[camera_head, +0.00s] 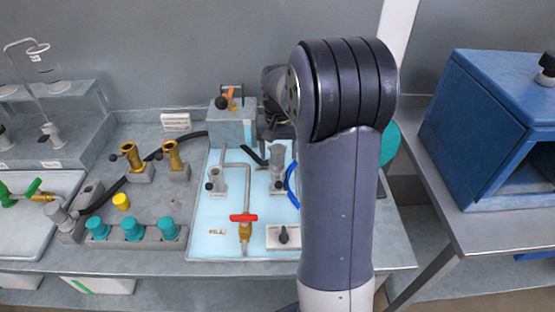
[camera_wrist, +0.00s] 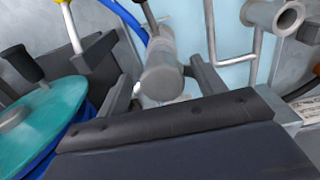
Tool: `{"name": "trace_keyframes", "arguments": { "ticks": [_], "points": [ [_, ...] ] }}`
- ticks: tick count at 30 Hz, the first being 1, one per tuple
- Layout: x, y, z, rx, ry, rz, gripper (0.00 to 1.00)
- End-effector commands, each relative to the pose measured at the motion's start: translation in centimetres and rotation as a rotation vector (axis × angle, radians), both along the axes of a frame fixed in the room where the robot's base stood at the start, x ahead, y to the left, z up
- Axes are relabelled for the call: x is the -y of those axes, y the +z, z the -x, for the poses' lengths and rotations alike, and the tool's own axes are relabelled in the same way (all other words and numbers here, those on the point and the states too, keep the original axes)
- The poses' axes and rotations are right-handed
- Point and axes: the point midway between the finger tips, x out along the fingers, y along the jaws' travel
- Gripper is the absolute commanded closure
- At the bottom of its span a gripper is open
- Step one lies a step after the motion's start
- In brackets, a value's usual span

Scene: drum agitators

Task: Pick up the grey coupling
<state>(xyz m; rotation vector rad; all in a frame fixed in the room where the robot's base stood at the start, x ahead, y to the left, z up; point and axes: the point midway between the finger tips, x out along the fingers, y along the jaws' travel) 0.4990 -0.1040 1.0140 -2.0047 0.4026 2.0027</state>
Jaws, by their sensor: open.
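A grey cylindrical fitting, which looks like the grey coupling (camera_wrist: 163,68), is in the middle of the wrist view with its round end towards the camera. In the head view it appears to be the grey upright fitting (camera_head: 277,160) on the light blue tray, just left of my arm. My gripper (camera_wrist: 162,86) is open, with one dark finger on each side of the fitting in the picture. I cannot tell whether the fingers touch it or how deep it lies between them. In the head view my arm hides most of the gripper.
A blue hose (camera_head: 291,186) runs close beside the fitting. A grey bent pipe (camera_wrist: 210,35) and a flanged grey fitting (camera_wrist: 275,16) stand to the right in the wrist view. A teal disc (camera_wrist: 45,120) is at the lower left. A red-handled valve (camera_head: 244,218) lies towards the tray's front.

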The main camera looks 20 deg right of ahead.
Motion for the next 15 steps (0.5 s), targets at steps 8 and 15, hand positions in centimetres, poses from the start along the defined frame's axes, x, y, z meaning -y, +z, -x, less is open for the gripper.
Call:
{"name": "trace_keyframes", "arguments": {
  "ticks": [8, 15],
  "points": [
    [-0.3, -3.7, 0.0, -0.003, 0.0, -0.001, 0.35],
    [-0.3, -4.0, 0.0, 0.0, 0.0, 0.0, 0.35]
  ]
}}
